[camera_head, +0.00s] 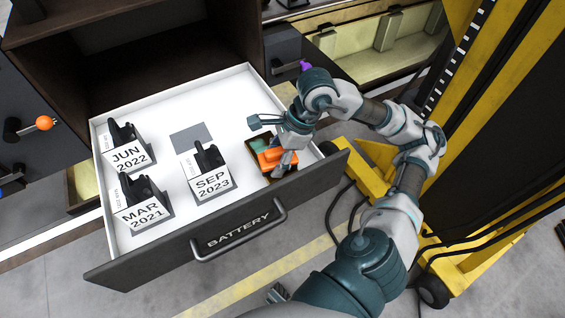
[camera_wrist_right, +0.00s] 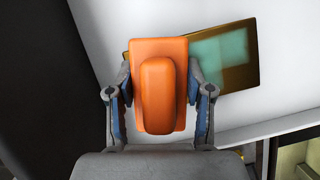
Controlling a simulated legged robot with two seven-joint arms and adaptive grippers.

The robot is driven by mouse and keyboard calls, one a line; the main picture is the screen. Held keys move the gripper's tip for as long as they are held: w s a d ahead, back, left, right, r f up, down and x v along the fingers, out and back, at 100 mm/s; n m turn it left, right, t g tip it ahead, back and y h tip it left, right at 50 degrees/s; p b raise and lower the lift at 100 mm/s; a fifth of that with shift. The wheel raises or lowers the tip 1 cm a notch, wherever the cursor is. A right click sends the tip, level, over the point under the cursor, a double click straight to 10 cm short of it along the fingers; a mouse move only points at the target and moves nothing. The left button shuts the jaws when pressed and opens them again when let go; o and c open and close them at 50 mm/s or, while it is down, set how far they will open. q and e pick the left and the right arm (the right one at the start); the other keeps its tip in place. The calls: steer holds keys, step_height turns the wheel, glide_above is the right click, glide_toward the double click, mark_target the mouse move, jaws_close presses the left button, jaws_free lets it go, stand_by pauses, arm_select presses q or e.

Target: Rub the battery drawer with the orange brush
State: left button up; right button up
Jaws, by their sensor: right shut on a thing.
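The battery drawer (camera_head: 249,230) is pulled open, with a white inside and a dark front labelled BATTERY. My right gripper (camera_head: 284,160) reaches into its right end and is shut on the orange brush (camera_head: 272,156). In the right wrist view, the orange brush (camera_wrist_right: 158,95) sits between the two fingers of the right gripper (camera_wrist_right: 160,82). The brush is at a small brown tray (camera_head: 256,155), which also shows in the wrist view (camera_wrist_right: 240,75). I cannot tell whether the brush touches the tray. My left gripper is not in view.
Batteries labelled JUN 2022 (camera_head: 129,156), MAR 2021 (camera_head: 140,213) and SEP 2023 (camera_head: 213,184) stand in the drawer. A grey square (camera_head: 190,138) on the drawer floor is bare. A yellow lift (camera_head: 500,65) stands at right.

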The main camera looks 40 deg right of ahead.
mark_target(257, 145)
steer(key=shift+w+d+p, duration=0.2)
steer(key=shift+w+p, duration=0.2)
steer(key=shift+w, duration=0.5)
steer(key=shift+w+d+p, duration=0.2)
steer(key=shift+w+p, duration=0.15)
steer(key=shift+w, duration=0.5)
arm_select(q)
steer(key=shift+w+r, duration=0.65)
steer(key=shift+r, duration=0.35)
arm_select(e)
steer(key=shift+w+d+f, duration=0.1)
steer(key=shift+w+d, duration=0.05)
steer(key=shift+w, duration=0.25)
steer(key=shift+w+d+p, duration=0.15)
steer(key=shift+w+p, duration=0.2)
steer(key=shift+w, duration=0.35)
steer(key=shift+w+d+p, duration=0.15)
steer(key=shift+w+p, duration=0.2)
steer(key=shift+w, duration=0.3)
steer(key=shift+w+d+f, duration=0.15)
steer(key=shift+w+f, duration=0.1)
steer(key=shift+w, duration=0.25)
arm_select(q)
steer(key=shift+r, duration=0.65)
